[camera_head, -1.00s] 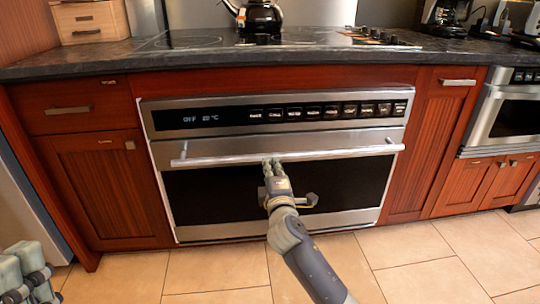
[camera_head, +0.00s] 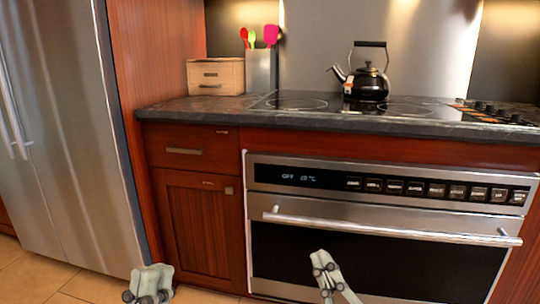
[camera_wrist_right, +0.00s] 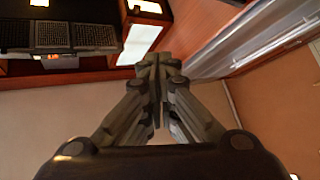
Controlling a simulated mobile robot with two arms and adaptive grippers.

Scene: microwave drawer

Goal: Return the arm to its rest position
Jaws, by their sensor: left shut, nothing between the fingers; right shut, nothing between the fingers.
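My left gripper (camera_head: 150,284) shows at the bottom left of the head view, in front of the lower cabinet, shut and empty. My right gripper (camera_head: 325,268) shows at the bottom centre, in front of the dark oven door, below its bar handle. It looks apart from the handle. In the right wrist view its fingers (camera_wrist_right: 158,68) are closed together with nothing between them. Most of both arms is out of the head view.
The steel oven (camera_head: 380,205) is closed, with a long bar handle (camera_head: 390,228). A fridge (camera_head: 75,130) stands at the left. A black kettle (camera_head: 369,84), a wooden box (camera_head: 216,76) and a utensil holder (camera_head: 261,72) stand on the counter. Some tiled floor (camera_head: 75,280) is clear.

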